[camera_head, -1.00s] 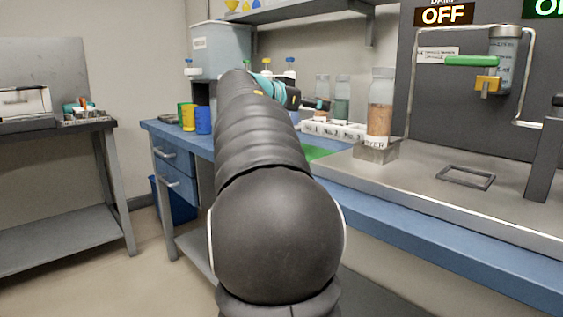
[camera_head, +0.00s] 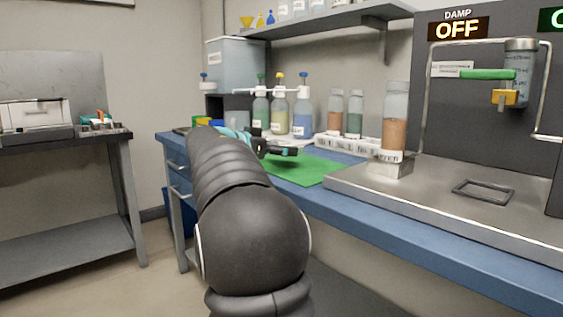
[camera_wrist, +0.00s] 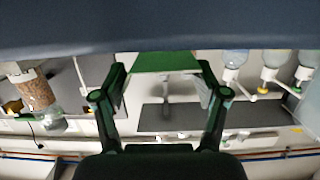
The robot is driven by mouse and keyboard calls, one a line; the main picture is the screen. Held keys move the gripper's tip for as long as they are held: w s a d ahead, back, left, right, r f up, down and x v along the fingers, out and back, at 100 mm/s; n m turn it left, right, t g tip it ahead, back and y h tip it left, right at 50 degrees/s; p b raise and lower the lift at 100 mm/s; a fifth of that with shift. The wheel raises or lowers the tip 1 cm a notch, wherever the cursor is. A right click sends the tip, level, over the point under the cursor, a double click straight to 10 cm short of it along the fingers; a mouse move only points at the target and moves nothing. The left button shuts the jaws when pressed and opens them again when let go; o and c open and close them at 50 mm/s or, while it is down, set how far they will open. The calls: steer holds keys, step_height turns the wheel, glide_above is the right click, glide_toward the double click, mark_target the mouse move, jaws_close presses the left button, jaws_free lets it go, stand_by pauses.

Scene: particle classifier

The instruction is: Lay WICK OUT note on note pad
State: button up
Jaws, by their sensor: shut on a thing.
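My gripper (camera_head: 284,151) is at the end of my outstretched arm, just above a green mat (camera_head: 305,171) on the blue bench. In the wrist view the two fingers (camera_wrist: 162,82) stand apart, with the green mat (camera_wrist: 165,62) showing between their tips. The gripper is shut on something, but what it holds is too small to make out. I cannot read a WICK OUT note in either view. Nothing is clearly marked as the note pad; I cannot tell whether the green mat is it.
Bottles (camera_head: 278,112) and a white rack (camera_head: 350,146) stand behind the mat. To the right, a sand-filled cylinder (camera_head: 394,130) stands by a metal tray (camera_head: 440,190) with a small square frame (camera_head: 483,191).

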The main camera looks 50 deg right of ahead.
mark_target(281, 167)
steer(key=shift+f, duration=1.65)
steer(key=shift+f+b, duration=0.15)
steer(key=shift+b, duration=0.2)
steer(key=o, duration=0.7)
steer(key=shift+r+p, duration=0.3)
steer(key=v, duration=1.2)
steer(key=shift+s+f, duration=0.1)
steer(key=shift+f, duration=0.05)
